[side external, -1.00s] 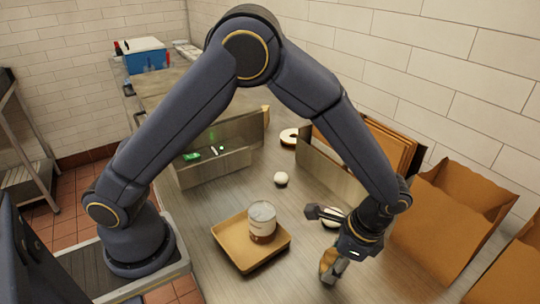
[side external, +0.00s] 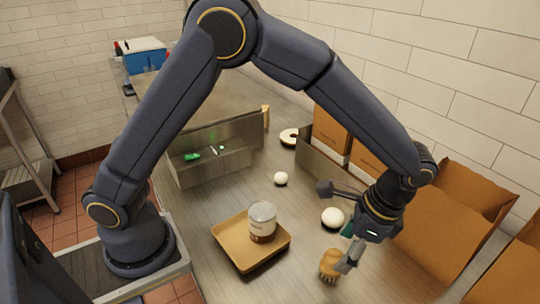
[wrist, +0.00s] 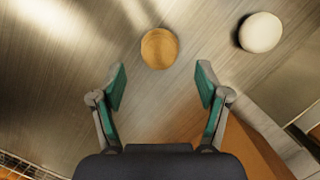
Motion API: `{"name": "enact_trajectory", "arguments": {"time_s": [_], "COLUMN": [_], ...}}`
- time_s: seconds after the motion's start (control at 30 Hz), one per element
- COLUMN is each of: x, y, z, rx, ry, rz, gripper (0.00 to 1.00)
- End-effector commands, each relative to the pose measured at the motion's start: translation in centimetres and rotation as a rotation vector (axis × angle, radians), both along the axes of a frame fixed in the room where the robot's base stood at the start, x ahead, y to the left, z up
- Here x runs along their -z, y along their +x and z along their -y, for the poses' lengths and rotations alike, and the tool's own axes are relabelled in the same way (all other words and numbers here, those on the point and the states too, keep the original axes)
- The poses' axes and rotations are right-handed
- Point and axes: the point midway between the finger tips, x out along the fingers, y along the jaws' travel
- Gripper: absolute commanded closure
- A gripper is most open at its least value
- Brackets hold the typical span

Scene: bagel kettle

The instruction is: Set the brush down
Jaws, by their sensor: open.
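The brush (side external: 330,266) has a tan wooden body and stands upright on the metal counter, to the right of the tan tray. In the wrist view its round wooden top (wrist: 159,48) shows from above, ahead of the fingertips. My gripper (wrist: 161,78) is open, with its two green-padded fingers spread wide and nothing between them. In the side view my gripper (side external: 350,256) is just above and to the right of the brush, and a finger overlaps its edge in the picture.
A tan tray (side external: 226,240) holds a labelled jar (side external: 262,222). A white round item (side external: 333,217) lies near my gripper, also in the wrist view (wrist: 261,32). A metal divider (side external: 330,180) stands behind.

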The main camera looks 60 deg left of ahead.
Motion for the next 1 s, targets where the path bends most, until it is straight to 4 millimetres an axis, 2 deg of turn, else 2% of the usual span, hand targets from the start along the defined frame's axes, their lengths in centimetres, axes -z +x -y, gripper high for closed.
{"name": "enact_trajectory", "arguments": {"time_s": [0.1, 0.33, 0.47, 0.57, 0.63, 0.7, 0.8, 0.9, 1.0], "x": [-2.6, -5.5, -7.5, -10.5, -12.8, -14.9, -17.0, -18.0, -18.0], "y": [0.5, 0.9, 1.0, 0.7, -0.2, -1.7, -4.4, -7.4, -10.0], "z": [0.6, 1.1, -0.3, -3.4, -6.3, -9.5, -13.5, -16.7, -18.9], "rx": [0.001, -0.001, -0.045, -0.139, -0.231, -0.332, -0.474, -0.607, -0.715], "ry": [-0.004, -0.001, -0.025, -0.072, -0.116, -0.160, -0.218, -0.265, -0.300], "rz": [0.003, 0.001, 0.032, 0.100, 0.168, 0.244, 0.359, 0.475, 0.574], "gripper": [0.25, 0.25, 0.25, 0.25, 0.25, 0.25, 0.25, 0.25, 0.25]}}
